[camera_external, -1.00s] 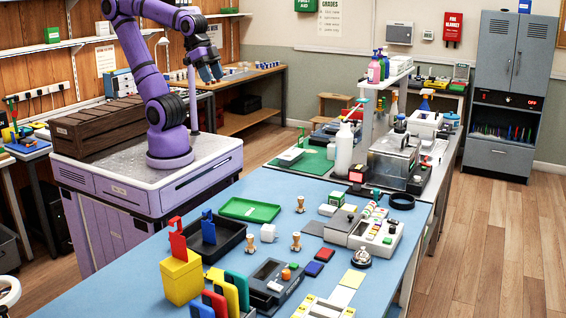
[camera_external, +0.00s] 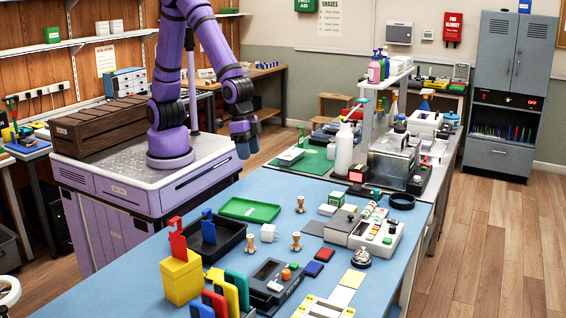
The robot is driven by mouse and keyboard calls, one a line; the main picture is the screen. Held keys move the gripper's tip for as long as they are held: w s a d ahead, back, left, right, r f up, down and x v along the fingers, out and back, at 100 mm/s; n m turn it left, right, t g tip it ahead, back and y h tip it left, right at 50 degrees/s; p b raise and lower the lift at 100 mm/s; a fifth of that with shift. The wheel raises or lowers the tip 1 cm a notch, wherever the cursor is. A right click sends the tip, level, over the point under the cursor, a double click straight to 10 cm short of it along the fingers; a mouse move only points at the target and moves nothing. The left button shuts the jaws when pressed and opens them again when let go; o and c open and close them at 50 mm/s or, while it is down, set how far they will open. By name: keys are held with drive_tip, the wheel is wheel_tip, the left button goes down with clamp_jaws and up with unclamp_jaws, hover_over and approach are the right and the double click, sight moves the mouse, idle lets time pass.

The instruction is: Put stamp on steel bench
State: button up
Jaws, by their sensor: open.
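My gripper (camera_external: 247,150) points down beyond the far left edge of the blue table, clear of both stamps and empty. Its fingers are small here, with little gap visible between them. The bench with the grey top (camera_external: 441,173) behind the blue table may be the steel bench; I cannot tell for certain.
A green tray (camera_external: 250,209) and a black tray (camera_external: 220,246) lie left of the stamps. A white plug-like block (camera_external: 268,232), red pad (camera_external: 325,254) and blue pad (camera_external: 313,269) are close by. A white bottle (camera_external: 344,146) and clear-walled box (camera_external: 392,158) crowd the grey-topped bench.

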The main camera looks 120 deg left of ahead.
drive_tip(key=g, duration=0.1)
hover_over(250, 236)
wheel_tip(250, 236, down, 16)
drive_tip(key=shift+y, duration=0.3)
drive_tip(key=f, duration=0.5)
drive_tip(key=shift+w+d+f, duration=0.15)
drive_tip(key=shift+d+f, duration=0.05)
drive_tip(key=shift+f, duration=0.05)
wheel_tip(250, 236, down, 4)
drive_tip(key=shift+a+f, duration=0.15)
drive_tip(key=shift+f, duration=0.55)
drive_tip(key=shift+c, duration=0.3)
clamp_jaws()
drive_tip(key=shift+r, duration=0.15)
